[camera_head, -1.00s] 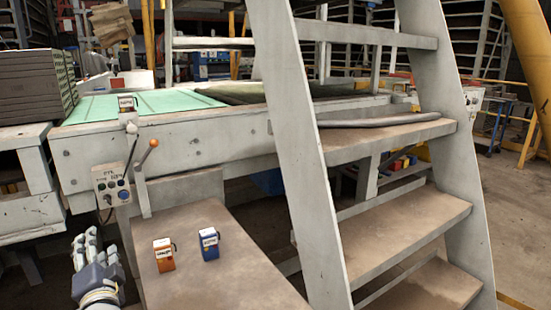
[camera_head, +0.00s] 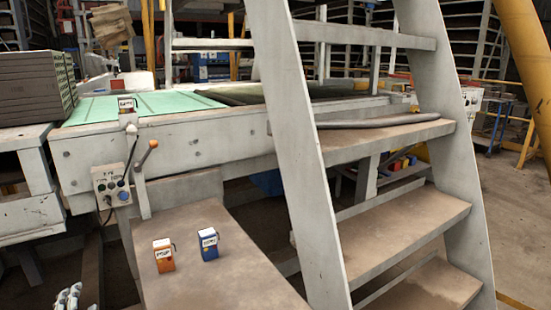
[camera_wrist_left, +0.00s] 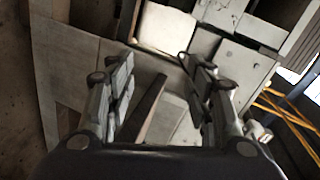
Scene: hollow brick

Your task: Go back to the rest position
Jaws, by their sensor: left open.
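My left gripper (camera_head: 70,298) shows only its fingertips at the lower left edge of the head view. In the left wrist view my left gripper (camera_wrist_left: 155,75) is open, its two fingers spread apart with nothing between them. Behind the fingers are grey panels and a dark gap. My right gripper is not in any view. An orange box (camera_head: 163,255) and a blue box (camera_head: 208,244) stand upright side by side on the brown bench top (camera_head: 215,285). The left gripper is left of the bench and apart from both boxes.
A control box with buttons (camera_head: 112,186) and a lever with an orange knob (camera_head: 140,175) are fixed at the bench's back left. A grey metal staircase (camera_head: 310,170) stands to the right. A green-topped table (camera_head: 150,103) and stacked grey panels (camera_head: 30,88) are behind.

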